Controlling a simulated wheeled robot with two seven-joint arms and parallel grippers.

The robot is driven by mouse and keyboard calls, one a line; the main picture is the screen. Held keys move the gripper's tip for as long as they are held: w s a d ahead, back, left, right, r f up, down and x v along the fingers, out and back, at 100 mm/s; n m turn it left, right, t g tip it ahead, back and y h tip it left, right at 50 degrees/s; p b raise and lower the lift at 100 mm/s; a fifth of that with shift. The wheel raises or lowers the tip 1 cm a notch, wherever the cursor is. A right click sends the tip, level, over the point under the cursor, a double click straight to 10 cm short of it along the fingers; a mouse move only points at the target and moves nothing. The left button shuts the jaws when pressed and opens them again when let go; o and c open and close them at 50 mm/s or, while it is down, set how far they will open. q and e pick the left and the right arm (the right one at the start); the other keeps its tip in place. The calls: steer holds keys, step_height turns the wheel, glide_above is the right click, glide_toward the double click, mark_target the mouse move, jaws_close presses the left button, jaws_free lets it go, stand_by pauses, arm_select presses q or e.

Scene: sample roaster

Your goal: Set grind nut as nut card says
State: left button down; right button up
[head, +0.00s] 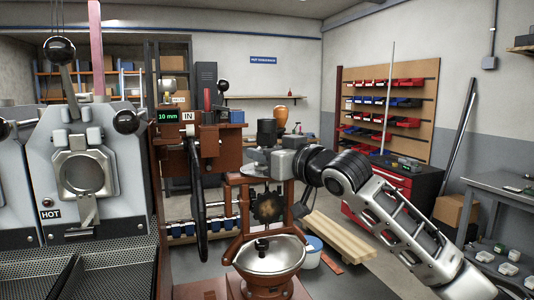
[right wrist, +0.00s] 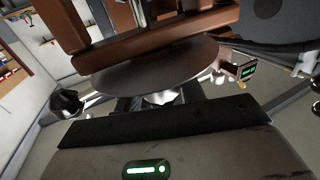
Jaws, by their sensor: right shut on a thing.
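The brown grinder (head: 243,207) stands in the middle of the head view, with a round toothed plate (head: 268,207) in its frame and a metal bowl (head: 268,257) below. My right gripper (head: 275,163) is at the top of the grinder, level with its upper bar. In the right wrist view, my right gripper (right wrist: 160,102) is shut on a small bright metal piece (right wrist: 160,97), seemingly the grind nut, beside a grey disc (right wrist: 150,68). The fingers hide most of the piece. I cannot make out a nut card. My left gripper is out of view.
A roaster (head: 85,150) marked HOT stands at the left. A wooden pallet (head: 340,237) lies on the floor behind. A bench (head: 505,190) stands at the right.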

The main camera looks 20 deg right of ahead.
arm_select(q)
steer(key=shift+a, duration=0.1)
arm_select(e)
steer(key=shift+n+g+y, duration=0.4)
steer(key=shift+n+y, duration=0.2)
steer(key=shift+y, duration=0.2)
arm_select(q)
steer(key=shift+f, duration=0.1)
arm_select(e)
steer(key=shift+y, duration=0.3)
steer(key=o, duration=0.9)
steer(key=shift+o, duration=0.2)
steer(key=shift+s, duration=0.1)
steer(key=shift+s+d+f, duration=0.1)
steer(key=shift+s+d, duration=0.1)
arm_select(q)
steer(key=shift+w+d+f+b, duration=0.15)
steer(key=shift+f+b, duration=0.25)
steer(key=shift+b, duration=0.5)
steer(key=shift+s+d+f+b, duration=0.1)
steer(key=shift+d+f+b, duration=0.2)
steer(key=shift+b, duration=0.55)
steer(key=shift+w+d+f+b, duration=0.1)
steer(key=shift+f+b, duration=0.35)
steer(key=shift+b, duration=0.45)
arm_select(e)
steer(key=v, duration=1.5)
steer(key=shift+s+r, duration=0.2)
steer(key=shift+f, duration=0.1)
